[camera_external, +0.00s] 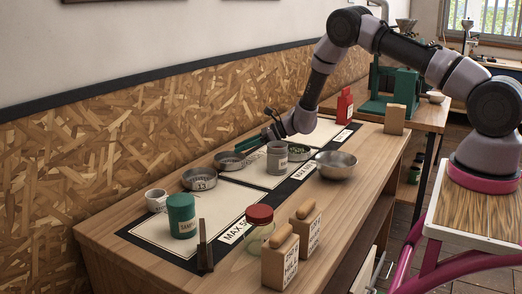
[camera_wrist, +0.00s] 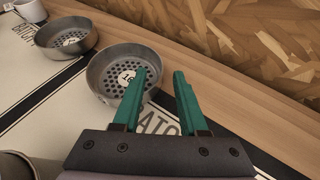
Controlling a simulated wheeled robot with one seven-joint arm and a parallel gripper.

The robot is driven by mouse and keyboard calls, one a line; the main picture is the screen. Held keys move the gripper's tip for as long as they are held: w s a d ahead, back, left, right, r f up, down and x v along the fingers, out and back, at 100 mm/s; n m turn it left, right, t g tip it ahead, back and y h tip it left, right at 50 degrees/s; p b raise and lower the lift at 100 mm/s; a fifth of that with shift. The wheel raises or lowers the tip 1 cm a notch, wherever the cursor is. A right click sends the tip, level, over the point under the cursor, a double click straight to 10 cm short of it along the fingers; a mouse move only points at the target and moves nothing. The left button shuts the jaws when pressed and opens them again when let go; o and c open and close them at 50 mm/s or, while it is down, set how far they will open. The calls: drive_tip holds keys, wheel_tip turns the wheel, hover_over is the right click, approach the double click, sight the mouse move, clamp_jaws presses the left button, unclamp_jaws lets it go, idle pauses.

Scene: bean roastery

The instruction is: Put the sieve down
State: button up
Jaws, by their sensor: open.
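A grey metal sieve (camera_wrist: 113,81) with a round hole pattern and a label reading 16 sits flat on the bench; in the outside view it is the sieve (camera_external: 229,161) by my gripper (camera_external: 248,146). In the wrist view my gripper (camera_wrist: 160,74) is open, its two green fingers apart with nothing held between them. The left finger overlaps the sieve's right side and the right finger is outside it; contact cannot be told. A second sieve (camera_wrist: 66,37) stands to the left, also seen in the outside view (camera_external: 200,180).
A white cup (camera_external: 156,200), a green canister (camera_external: 181,215) and a grey canister (camera_external: 277,158) stand on the bench. A dish of green beans (camera_external: 298,152) and a metal bowl (camera_external: 336,165) are to the right. The chipboard wall (camera_wrist: 262,42) is close behind.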

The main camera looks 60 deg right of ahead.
drive_tip(key=v, duration=0.7)
drive_tip(key=shift+s+d+r, duration=0.1)
drive_tip(key=shift+s, duration=0.05)
drive_tip(key=s+a+r+n+g+y, duration=0.15)
drive_tip(key=s+a+r+n, duration=0.35)
drive_tip(key=r, duration=0.5)
drive_tip(key=s+a+r+n+g, duration=0.2)
drive_tip(key=s+a+r+n, duration=0.3)
drive_tip(key=r, duration=0.5)
drive_tip(key=s+a+r+n+g, duration=0.25)
drive_tip(key=s+a+r, duration=0.4)
drive_tip(key=r, duration=0.35)
drive_tip(key=s+r+n+h, duration=0.2)
drive_tip(key=s+r+n, duration=0.1)
drive_tip(key=s, duration=0.6)
drive_tip(key=s+d+r+n+t+h, duration=0.1)
drive_tip(key=s+r+n+h, duration=0.1)
drive_tip(key=s+n, duration=0.4)
drive_tip(key=s+d+r+n+t+h, duration=0.1)
drive_tip(key=s+r+n+h, duration=0.1)
drive_tip(key=s, duration=1.1)
drive_tip(key=shift+s+r+n+h, duration=0.35)
drive_tip(key=shift+r+n, duration=0.45)
drive_tip(key=shift+n, duration=0.35)
